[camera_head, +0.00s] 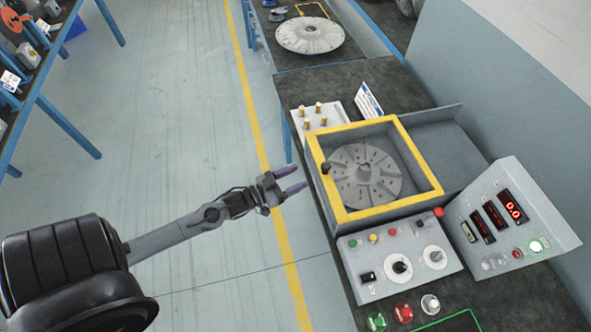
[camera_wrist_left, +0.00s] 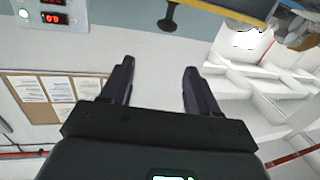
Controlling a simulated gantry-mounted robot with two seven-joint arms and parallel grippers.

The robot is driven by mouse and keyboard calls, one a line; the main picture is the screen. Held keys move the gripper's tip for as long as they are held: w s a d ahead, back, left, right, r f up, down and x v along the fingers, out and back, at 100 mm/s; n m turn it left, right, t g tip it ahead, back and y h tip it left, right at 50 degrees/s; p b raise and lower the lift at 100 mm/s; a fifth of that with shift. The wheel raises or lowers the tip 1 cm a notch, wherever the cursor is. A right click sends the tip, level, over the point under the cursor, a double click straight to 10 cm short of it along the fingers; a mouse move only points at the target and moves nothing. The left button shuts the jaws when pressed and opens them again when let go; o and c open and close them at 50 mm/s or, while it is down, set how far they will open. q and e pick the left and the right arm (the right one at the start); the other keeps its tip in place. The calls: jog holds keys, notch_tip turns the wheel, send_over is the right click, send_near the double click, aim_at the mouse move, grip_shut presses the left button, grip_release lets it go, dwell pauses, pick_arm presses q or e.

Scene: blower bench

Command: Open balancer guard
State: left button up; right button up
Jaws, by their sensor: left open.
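The balancer guard (camera_head: 348,216) is a yellow-framed, see-through lid lying closed over a grey box on the bench. A grey slotted disc (camera_head: 365,178) shows through it. A dark knob (camera_head: 326,168) sits on the guard's left side. In the left wrist view the dark knob (camera_wrist_left: 170,20) and a yellow strip of the guard (camera_wrist_left: 222,9) show at the top. My left gripper (camera_head: 296,178) is open and empty, left of the guard, with its fingers pointing towards it and apart from the knob. Its two dark fingers show in the left wrist view (camera_wrist_left: 158,78). My right gripper is not in view.
A control panel (camera_head: 385,275) with knobs and buttons stands in front of the guard. A display box (camera_head: 510,220) with red digits stands at right. Brass pieces (camera_head: 313,112) stand behind the guard. Another disc (camera_head: 310,35) lies farther back.

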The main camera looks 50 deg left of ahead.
aim_at(326, 165)
pick_arm(q)
jog(key=w, duration=0.4)
jog(key=w+d+f+b, duration=0.1)
jog(key=w, duration=0.3)
jog(key=w+f, duration=0.1)
jog(key=w, duration=0.3)
jog(key=shift+d+f+b, duration=0.15)
jog(key=shift+d+b, duration=0.2)
jog(key=shift+b, duration=0.05)
grip_shut()
